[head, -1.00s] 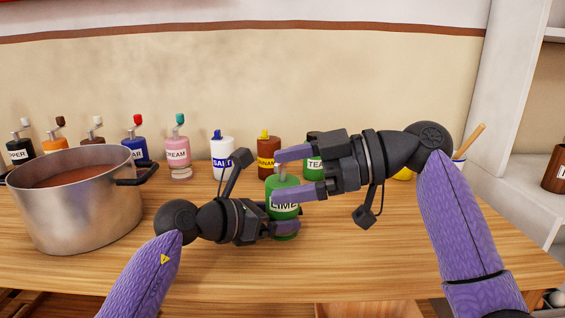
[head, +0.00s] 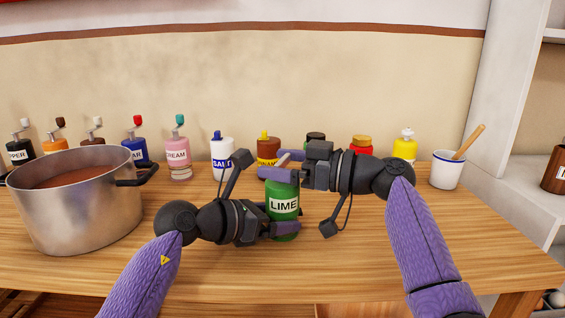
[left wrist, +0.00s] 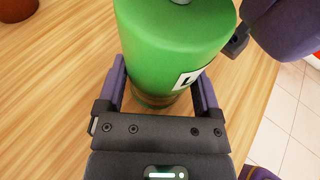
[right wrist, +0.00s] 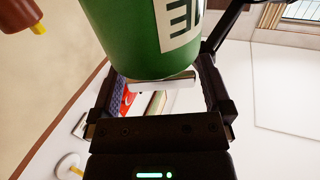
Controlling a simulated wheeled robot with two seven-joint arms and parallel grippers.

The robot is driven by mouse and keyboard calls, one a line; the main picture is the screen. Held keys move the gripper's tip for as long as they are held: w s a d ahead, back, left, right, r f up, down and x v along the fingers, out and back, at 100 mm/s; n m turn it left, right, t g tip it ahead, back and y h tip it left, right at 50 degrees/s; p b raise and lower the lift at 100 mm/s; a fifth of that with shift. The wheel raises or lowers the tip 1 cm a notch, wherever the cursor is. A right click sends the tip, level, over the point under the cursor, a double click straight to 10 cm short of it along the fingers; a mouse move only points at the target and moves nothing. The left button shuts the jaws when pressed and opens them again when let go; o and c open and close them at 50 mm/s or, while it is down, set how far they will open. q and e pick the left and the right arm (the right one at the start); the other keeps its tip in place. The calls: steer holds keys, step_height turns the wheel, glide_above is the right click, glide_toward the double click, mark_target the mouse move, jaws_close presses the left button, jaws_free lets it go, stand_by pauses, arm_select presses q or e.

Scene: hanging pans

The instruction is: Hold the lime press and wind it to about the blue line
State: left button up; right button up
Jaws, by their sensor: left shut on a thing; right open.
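The lime press (head: 284,206) is a green bottle with a white LIME label, standing upright on the wooden table. My left gripper (head: 284,229) is shut on its lower body; the left wrist view shows the fingers on both sides of the green body (left wrist: 165,40). My right gripper (head: 276,168) is open at the top of the press, its fingers level with the crank. In the right wrist view, the green body (right wrist: 140,35) appears upside down, and a pale rod (right wrist: 162,82) lies between the open fingers. I cannot make out a blue line on the press.
A steel pot (head: 75,205) of reddish soup stands at the left. Several bottles line the back, including the pink cream (head: 178,155), salt (head: 222,160) and banana (head: 267,150). A white mug (head: 446,172) with a wooden spoon is at the right. The front table is mostly clear.

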steer(key=c, duration=1)
steer(key=shift+t, duration=0.4)
steer(key=m+t+h, duration=0.3)
steer(key=t, duration=0.1)
steer(key=shift+m, duration=0.4)
steer(key=shift+f+m+t+h, duration=0.1)
steer(key=shift+m+t+h, duration=1.5)
steer(key=shift+t+h, duration=0.25)
steer(key=shift+m+t+h, duration=0.25)
steer(key=shift+m+h, duration=0.05)
steer(key=shift+h, duration=0.05)
steer(key=o, duration=1)
steer(key=v, duration=1.2)
